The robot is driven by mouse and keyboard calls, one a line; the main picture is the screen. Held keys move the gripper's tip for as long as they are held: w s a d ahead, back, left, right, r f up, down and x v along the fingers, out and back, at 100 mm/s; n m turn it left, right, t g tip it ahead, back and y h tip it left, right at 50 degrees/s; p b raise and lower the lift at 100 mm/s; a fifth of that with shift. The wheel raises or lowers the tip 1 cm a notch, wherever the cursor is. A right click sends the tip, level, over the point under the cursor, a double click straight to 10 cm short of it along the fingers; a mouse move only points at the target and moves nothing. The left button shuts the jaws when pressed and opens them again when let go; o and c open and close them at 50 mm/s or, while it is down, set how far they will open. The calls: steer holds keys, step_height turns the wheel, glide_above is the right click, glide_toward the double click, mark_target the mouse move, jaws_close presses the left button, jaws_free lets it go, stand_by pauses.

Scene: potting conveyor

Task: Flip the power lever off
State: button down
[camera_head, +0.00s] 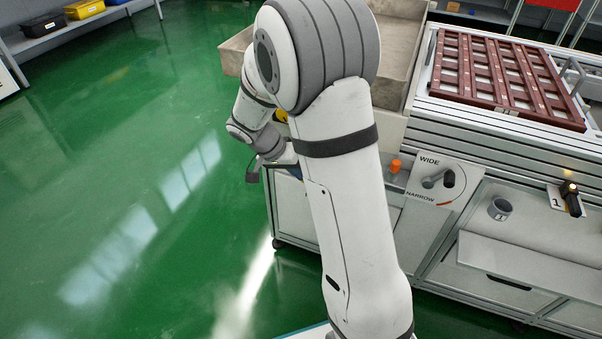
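No lever in view carries a readable power label. A grey lever (438,179) sits on a white plate marked WIDE and NARROW, on the front of the conveyor machine. A black handle (570,197) with a yellow part stands by a plate marked 1 at the right. My gripper (265,170) is at the machine's left end, left of both, and partly hidden by my arm. Its finger opening cannot be made out. A small yellow piece (281,116) shows beside my wrist, mostly covered. My arm hides much of the machine's left front.
An orange knob (396,165) sits left of the WIDE plate. A grey cup (500,209) stands on the right ledge. A brown slatted tray (500,80) lies on top. Shelves with bins (85,9) stand far left. The green floor (130,200) at left is clear.

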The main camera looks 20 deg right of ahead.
steer(key=w+p+v, duration=0.1)
steer(key=p+v, duration=0.4)
steer(key=v, duration=0.8)
steer(key=shift+w, duration=0.2)
steer(key=shift+r, duration=0.1)
steer(key=s+d+r+n+y, duration=0.1)
steer(key=s+n+y, duration=0.2)
steer(key=s, duration=0.7)
steer(key=s+d+r+n+t+y, duration=0.1)
steer(key=s+n, duration=0.4)
steer(key=s, duration=0.6)
steer(key=shift+s+d+r+n+t+y, duration=0.2)
steer(key=shift+d+r+n+t+y, duration=0.15)
steer(key=shift+d+y, duration=0.6)
steer(key=shift+a+y, duration=0.25)
